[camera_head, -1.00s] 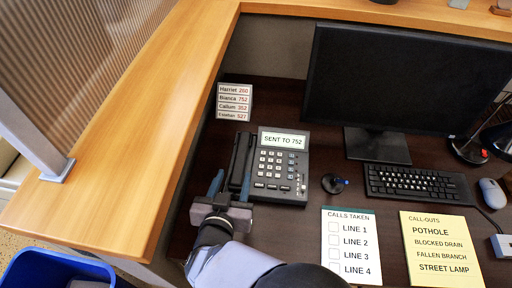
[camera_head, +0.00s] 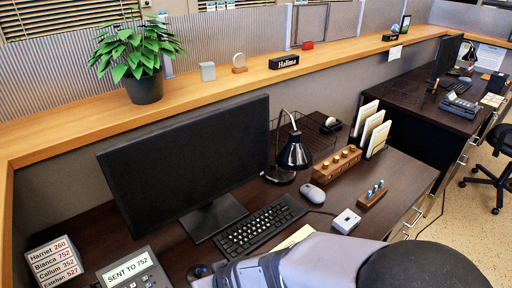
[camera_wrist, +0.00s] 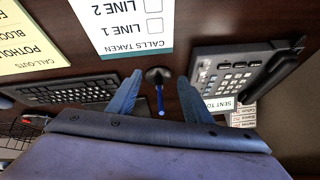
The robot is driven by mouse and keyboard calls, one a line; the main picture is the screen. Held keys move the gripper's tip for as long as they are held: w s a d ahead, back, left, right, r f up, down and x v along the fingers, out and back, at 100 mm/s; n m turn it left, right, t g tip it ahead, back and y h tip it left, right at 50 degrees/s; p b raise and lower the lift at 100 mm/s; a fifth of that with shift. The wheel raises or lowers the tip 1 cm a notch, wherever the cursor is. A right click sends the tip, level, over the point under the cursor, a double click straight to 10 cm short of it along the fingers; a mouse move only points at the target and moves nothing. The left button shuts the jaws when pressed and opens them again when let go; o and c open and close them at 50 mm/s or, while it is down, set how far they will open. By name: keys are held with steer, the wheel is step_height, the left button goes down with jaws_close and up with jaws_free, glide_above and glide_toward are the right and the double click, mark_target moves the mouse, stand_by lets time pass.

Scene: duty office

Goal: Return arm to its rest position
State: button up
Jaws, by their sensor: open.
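My gripper (camera_wrist: 160,84) is open and empty in the wrist view, its two blue fingers apart above the dark desk. A small black round holder (camera_wrist: 158,73) with a blue-tipped pen shows between the fingers; I cannot tell the height above it. In the head view my grey arm (camera_head: 310,264) crosses the bottom edge, and the gripper itself cannot be made out there. The desk phone (camera_head: 135,276) reads "SENT TO 752" at the lower left. In the wrist view the phone (camera_wrist: 232,72) lies to the right of the fingers, its handset on its cradle.
The monitor (camera_head: 185,160), keyboard (camera_head: 247,228), lamp (camera_head: 294,153) and mouse (camera_head: 312,194) stand on the desk beyond my arm. A potted plant (camera_head: 143,86) stands on the wooden ledge. The "CALLS TAKEN" card (camera_wrist: 125,40) and yellow call-outs sheet (camera_wrist: 30,45) lie flat.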

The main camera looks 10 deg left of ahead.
steer(key=d+m+h, duration=0.1)
steer(key=d, duration=0.4)
steer(key=w+d+f+m+b, duration=0.1)
steer(key=d, duration=0.4)
steer(key=d+f+g+h, duration=0.1)
steer(key=d, duration=0.4)
steer(key=shift+w+d+f+m+h+b, duration=0.1)
steer(key=shift+w+d+m+h+b, duration=0.05)
steer(key=shift+w+m+h+b, duration=0.2)
steer(key=shift+m+g+h, duration=0.45)
steer(key=shift+m+g, duration=0.05)
steer(key=shift+m, duration=0.25)
steer(key=d, duration=0.2)
steer(key=s+d, duration=0.1)
steer(key=d, duration=0.3)
steer(key=shift+s+d+f, duration=0.15)
steer(key=shift+s+f, duration=0.05)
steer(key=shift+f, duration=0.05)
steer(key=s+d+m+g+h+b, duration=0.1)
steer(key=s+d+m+g, duration=0.1)
steer(key=s+d, duration=0.45)
step_height(320, 180, up, 28)
steer(key=w+d+p, duration=0.1)
steer(key=p, duration=2.7)
steer(key=shift+w+d+r, duration=0.15)
steer(key=shift+w+d, duration=0.2)
steer(key=shift+w, duration=0.05)
step_height(320, 180, down, 5)
steer(key=b, duration=0.5)
steer(key=shift+f, duration=0.2)
